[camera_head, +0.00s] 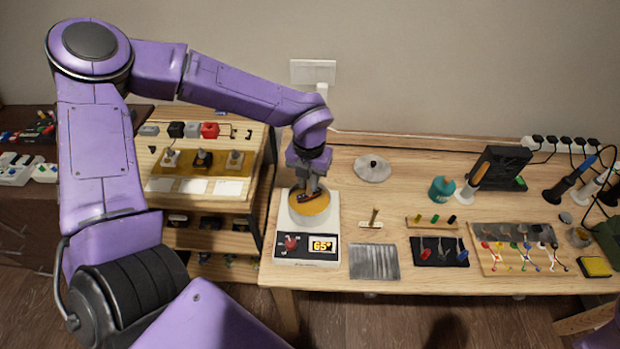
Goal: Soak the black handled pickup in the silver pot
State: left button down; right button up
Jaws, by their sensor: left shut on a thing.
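The silver pot (293,213) sits on a white heater (324,255) near the left end of the bench. It is uncovered and holds amber liquid (318,204). My left gripper (307,189) points down over the pot, shut on a dark, bar-shaped pickup (309,196). The pickup is at the pot's opening, over or touching the liquid; I cannot tell how deep. The jaws hide its handle, so the handle's colour is not clear. My right gripper is not in view.
A round metal lid (373,169) lies on the bench, right of the pot. A ribbed metal plate (374,262) lies right of the heater. A wooden rack (183,189) with small handled parts stands left. Several tools and soldering irons fill the right side.

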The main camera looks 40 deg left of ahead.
aim_at(309, 194)
pick_arm(q)
jog(key=shift+f+b, duration=1.65)
jog(key=shift+f, duration=0.95)
dwell(5.4)
